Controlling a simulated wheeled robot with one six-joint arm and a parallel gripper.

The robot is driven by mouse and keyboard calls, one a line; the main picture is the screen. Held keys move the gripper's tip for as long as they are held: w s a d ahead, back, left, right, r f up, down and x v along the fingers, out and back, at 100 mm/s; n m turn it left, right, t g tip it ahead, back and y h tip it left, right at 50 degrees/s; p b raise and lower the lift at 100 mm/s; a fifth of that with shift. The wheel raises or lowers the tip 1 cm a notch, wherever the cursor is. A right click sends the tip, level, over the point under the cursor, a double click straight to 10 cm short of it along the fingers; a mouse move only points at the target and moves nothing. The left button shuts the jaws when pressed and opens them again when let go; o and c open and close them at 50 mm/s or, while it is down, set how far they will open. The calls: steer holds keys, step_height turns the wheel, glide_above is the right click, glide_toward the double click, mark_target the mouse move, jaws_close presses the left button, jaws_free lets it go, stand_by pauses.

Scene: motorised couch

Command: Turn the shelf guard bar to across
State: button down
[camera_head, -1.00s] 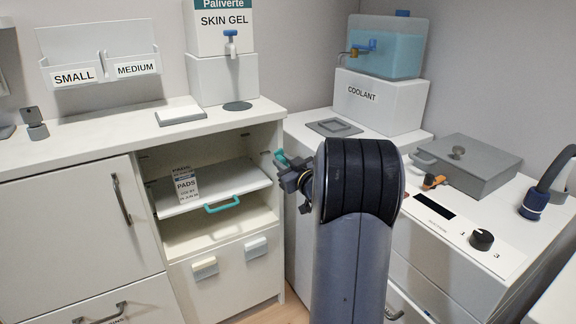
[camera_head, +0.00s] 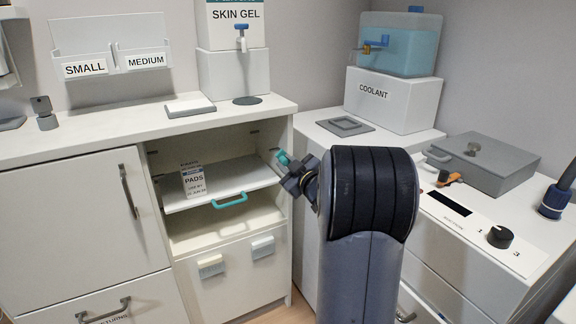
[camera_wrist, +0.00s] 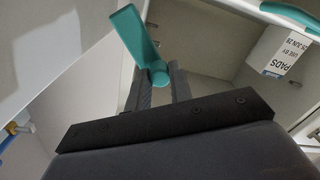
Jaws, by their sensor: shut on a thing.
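The teal shelf guard bar (camera_wrist: 139,40) shows in the wrist view as a short lever, its lower end between the two fingers of my gripper (camera_wrist: 158,84), which is shut on it. From there it slants up and to the left. In the head view the bar (camera_head: 283,158) is a small teal piece at the right edge of the open shelf bay, with my gripper (camera_head: 290,172) at it. My arm hides part of this area. The white shelf (camera_head: 245,178) has a teal handle (camera_head: 230,201) on its front.
A PADS box (camera_head: 193,182) stands on the shelf's left side and also shows upside down in the wrist view (camera_wrist: 279,58). The counter (camera_head: 120,122) lies above the bay. Closed doors are left and a control panel (camera_head: 470,222) is right of my arm.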

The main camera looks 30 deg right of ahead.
steer(key=shift+f, duration=0.1)
steer(key=c, duration=1.3)
jaws_free()
steer(key=shift+o, duration=0.2)
steer(key=s+p, duration=0.2)
steer(key=s, duration=0.9)
steer(key=shift+a+r+p, duration=0.2)
steer(key=shift+p, duration=0.1)
steer(key=shift+w, duration=0.15)
